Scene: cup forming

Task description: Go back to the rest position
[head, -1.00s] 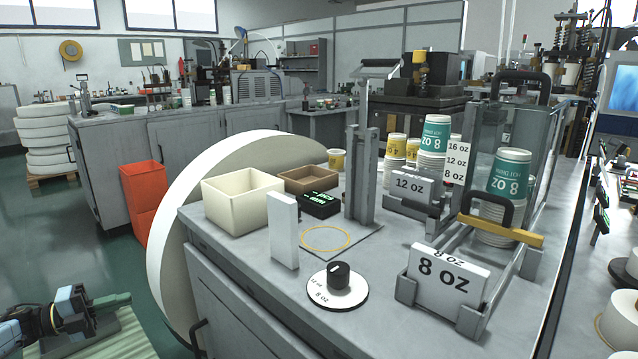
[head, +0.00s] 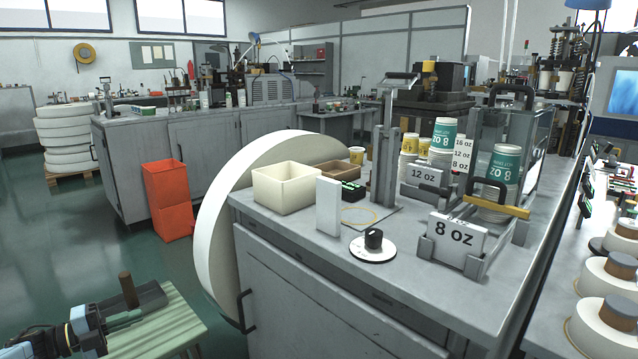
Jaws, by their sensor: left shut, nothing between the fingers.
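My left gripper (head: 122,319) is at the lower left of the head view, low over a green striped surface (head: 170,335). Its fingers are shut and hold nothing. It is well apart from the grey workbench (head: 310,290). My right gripper is not in view.
A dark tray-like piece with a brown post (head: 129,289) is close beside my left gripper. The bench carries a cream bin (head: 285,190), a black knob (head: 373,238) and an 8 oz holder (head: 455,238). White rolls (head: 608,325) are at right.

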